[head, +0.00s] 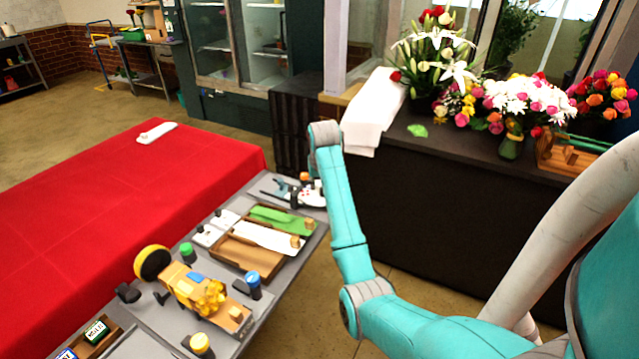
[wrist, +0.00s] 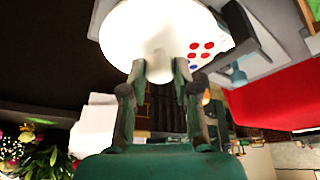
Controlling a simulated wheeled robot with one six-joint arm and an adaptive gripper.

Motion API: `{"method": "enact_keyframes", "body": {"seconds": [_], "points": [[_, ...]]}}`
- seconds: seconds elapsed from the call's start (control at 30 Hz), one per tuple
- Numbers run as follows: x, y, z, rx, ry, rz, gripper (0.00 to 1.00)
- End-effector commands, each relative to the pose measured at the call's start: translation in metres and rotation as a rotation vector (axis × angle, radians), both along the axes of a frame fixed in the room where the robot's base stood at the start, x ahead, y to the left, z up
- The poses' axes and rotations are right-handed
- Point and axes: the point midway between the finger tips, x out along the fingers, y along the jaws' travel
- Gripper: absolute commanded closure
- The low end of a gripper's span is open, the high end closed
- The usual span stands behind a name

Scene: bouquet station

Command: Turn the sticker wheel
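The sticker wheel (wrist: 145,25) is a round white disc with red and blue dots on its right side in the wrist view. In the head view it is a small white disc (head: 312,198) at the far end of the grey bench, partly covered by my arm. My gripper (wrist: 160,68) has its two green fingers apart, with the tips in front of the wheel's lower part. White surface shows between the fingers. I cannot tell whether the tips touch the wheel. In the head view my gripper is mostly hidden at the arm's end.
The grey bench (head: 150,312) holds wooden trays (head: 243,256), a yellow-and-wood device (head: 203,297) and several capped bottles. A red-covered table (head: 100,215) adjoins it on the left. A dark counter (head: 440,190) with flowers and a white cloth (head: 372,112) stands right of the arm.

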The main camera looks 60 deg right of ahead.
Motion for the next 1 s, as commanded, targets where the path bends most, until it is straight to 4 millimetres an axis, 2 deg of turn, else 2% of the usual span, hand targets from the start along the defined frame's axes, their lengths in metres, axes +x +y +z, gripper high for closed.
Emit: {"method": "enact_keyframes", "body": {"seconds": [0.47, 0.67, 1.0], "points": [[-0.0009, -0.0009, -0.0003, 0.000, 0.000, 0.061, 1.00], [-0.0018, -0.0018, -0.0003, 0.001, 0.000, 0.190, 1.00], [-0.0031, -0.0038, -0.0007, 0.002, 0.001, 0.505, 1.00]]}}
